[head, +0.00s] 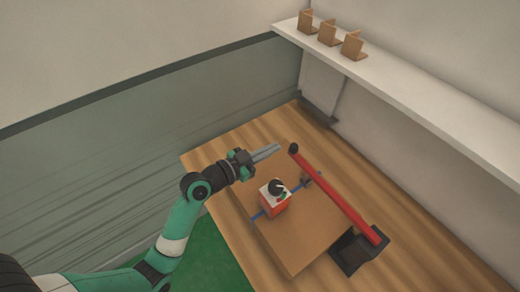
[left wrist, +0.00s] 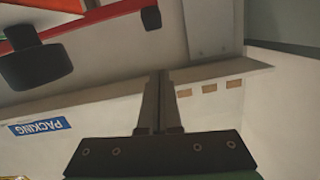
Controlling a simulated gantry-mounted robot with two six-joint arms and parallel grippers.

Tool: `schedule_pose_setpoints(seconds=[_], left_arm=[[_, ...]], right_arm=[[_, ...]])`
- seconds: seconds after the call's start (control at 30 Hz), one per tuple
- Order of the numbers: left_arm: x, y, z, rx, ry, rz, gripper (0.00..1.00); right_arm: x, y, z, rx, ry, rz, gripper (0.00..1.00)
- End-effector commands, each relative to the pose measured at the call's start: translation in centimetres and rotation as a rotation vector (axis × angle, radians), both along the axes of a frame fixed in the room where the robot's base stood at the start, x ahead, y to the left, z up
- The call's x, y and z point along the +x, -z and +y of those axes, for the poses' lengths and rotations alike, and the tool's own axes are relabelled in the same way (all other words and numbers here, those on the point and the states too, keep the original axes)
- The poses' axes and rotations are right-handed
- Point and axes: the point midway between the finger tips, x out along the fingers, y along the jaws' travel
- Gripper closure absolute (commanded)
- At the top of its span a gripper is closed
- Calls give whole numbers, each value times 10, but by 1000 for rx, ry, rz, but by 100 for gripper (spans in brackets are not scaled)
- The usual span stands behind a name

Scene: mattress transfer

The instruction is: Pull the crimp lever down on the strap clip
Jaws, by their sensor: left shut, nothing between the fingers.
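A long red lever (head: 335,195) with a black round knob (head: 293,148) at its far end slants over the table. Its near end meets a black block (head: 358,250). A small red and white unit with a black top (head: 273,199) sits on a blue strap (head: 299,190) across a brown slab; I cannot tell which part is the clip. My left gripper (head: 279,149) is shut and empty, its tips just left of the lever's knob, seemingly apart from it. In the left wrist view the shut fingers (left wrist: 160,78) hold nothing; a red bar (left wrist: 100,14) with a black knob (left wrist: 151,18) is at upper left. My right gripper is not in view.
The brown slab (head: 300,250) lies on a wooden table (head: 232,150). A white shelf (head: 420,115) on the right wall carries three brown brackets (head: 328,33). In the left wrist view a blue PACKING sign (left wrist: 38,127) appears upside down. A large black cylinder (left wrist: 35,66) is near the camera.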

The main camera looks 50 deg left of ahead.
Motion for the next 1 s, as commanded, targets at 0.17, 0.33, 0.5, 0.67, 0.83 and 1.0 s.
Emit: schedule_pose_setpoints(seconds=[0.17, 0.33, 0.5, 0.67, 0.83, 1.0], left_arm=[[-29, -5, 2, 1, -2, -1, 100], [-37, -8, 1, 1, 1, -4, 100], [-37, -8, 1, 1, 1, -4, 100], [-37, -8, 1, 1, 1, -5, 100], [-37, -8, 1, 1, 1, -5, 100], [-30, -16, -12, 9, 34, -20, 100]], right_arm=[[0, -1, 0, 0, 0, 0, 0], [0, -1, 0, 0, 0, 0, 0], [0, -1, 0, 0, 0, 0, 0], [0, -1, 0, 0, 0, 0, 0], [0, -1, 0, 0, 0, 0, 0], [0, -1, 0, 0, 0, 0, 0]])
